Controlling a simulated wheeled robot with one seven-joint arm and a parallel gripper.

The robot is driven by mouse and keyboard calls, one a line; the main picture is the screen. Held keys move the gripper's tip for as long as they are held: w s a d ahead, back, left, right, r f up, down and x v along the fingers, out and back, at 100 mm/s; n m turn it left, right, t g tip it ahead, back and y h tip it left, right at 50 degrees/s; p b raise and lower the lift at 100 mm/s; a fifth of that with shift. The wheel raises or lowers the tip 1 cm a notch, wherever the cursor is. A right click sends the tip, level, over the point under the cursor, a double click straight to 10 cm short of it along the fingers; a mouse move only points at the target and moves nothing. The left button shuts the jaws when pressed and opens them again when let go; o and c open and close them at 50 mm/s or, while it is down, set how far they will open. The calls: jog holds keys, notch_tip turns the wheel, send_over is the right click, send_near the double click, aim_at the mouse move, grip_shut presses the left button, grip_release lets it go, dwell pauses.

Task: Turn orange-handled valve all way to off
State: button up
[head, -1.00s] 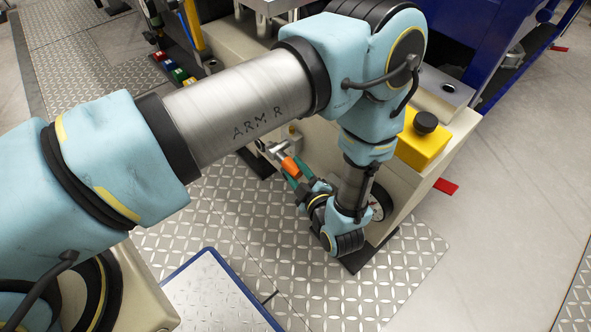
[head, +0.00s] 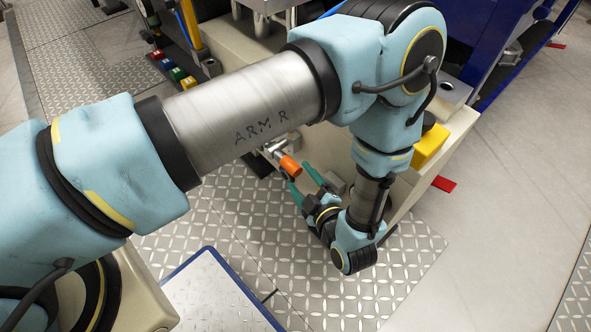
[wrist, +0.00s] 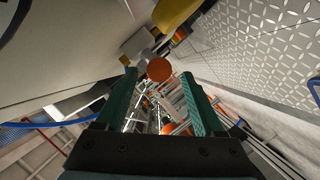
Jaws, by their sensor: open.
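The valve's orange handle (head: 290,166) sticks out from a metal stem (head: 276,150) on the low side of the cream machine. In the wrist view the round orange end of the handle (wrist: 159,70) shows just beyond my fingertips, roughly midway between them. My gripper (head: 304,175) has green fingers, is open and empty, and sits just right of and below the handle in the head view. I cannot tell whether a finger touches the handle. Part of the valve's surroundings is hidden behind my arm.
Several coloured blocks (head: 178,74) lie at the upper left. A blue-edged white platform (head: 215,295) stands at the front.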

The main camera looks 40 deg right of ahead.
jog(key=v, duration=0.6)
jog(key=shift+s, duration=0.15)
dwell(0.3)
